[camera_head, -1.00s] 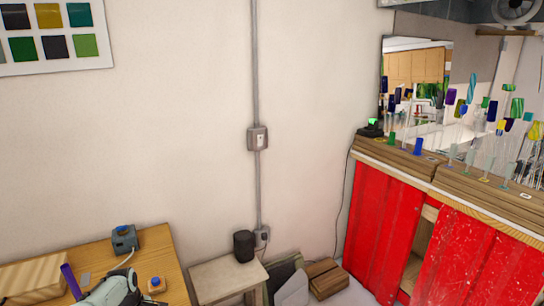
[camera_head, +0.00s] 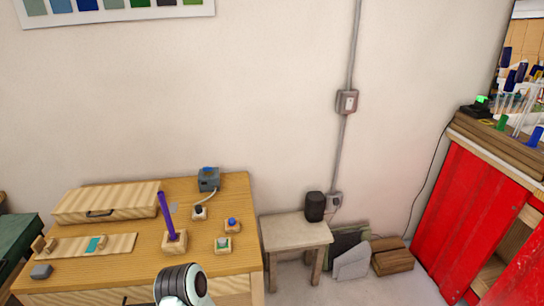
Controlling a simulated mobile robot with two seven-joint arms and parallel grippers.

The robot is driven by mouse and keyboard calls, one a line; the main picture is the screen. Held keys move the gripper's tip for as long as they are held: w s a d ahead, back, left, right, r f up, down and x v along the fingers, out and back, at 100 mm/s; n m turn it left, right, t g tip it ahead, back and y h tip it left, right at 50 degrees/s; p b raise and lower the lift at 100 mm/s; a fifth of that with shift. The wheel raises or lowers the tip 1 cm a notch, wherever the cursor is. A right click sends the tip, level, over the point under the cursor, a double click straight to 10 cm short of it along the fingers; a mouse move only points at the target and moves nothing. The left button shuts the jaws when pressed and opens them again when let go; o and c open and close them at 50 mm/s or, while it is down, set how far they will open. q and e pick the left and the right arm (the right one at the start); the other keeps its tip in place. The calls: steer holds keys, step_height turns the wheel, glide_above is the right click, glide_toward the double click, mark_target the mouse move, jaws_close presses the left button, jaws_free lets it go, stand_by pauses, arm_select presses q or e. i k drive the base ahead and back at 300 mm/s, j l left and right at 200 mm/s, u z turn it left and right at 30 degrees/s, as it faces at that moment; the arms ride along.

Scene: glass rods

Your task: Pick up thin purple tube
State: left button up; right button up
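The thin purple tube (camera_head: 166,214) stands slightly tilted in a small wooden block holder (camera_head: 174,241) on the wooden table (camera_head: 205,265) at the lower left. Part of one of my arms (camera_head: 181,285), white with a dark ribbed section, shows at the bottom edge in front of the table. It is below and apart from the tube. Neither gripper's fingers show.
Around the tube are a wooden case (camera_head: 105,202), a flat wooden strip (camera_head: 90,245), a small grey-blue device (camera_head: 208,180) and small wooden button blocks (camera_head: 232,225). A low stool (camera_head: 296,232) with a black cylinder (camera_head: 315,207) stands right of the table. Red cabinets (camera_head: 470,215) are at far right.

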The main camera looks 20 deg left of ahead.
mark_target(162, 199)
steer(key=u, duration=1.6)
steer(key=z, duration=2.75)
steer(key=u, duration=2.75)
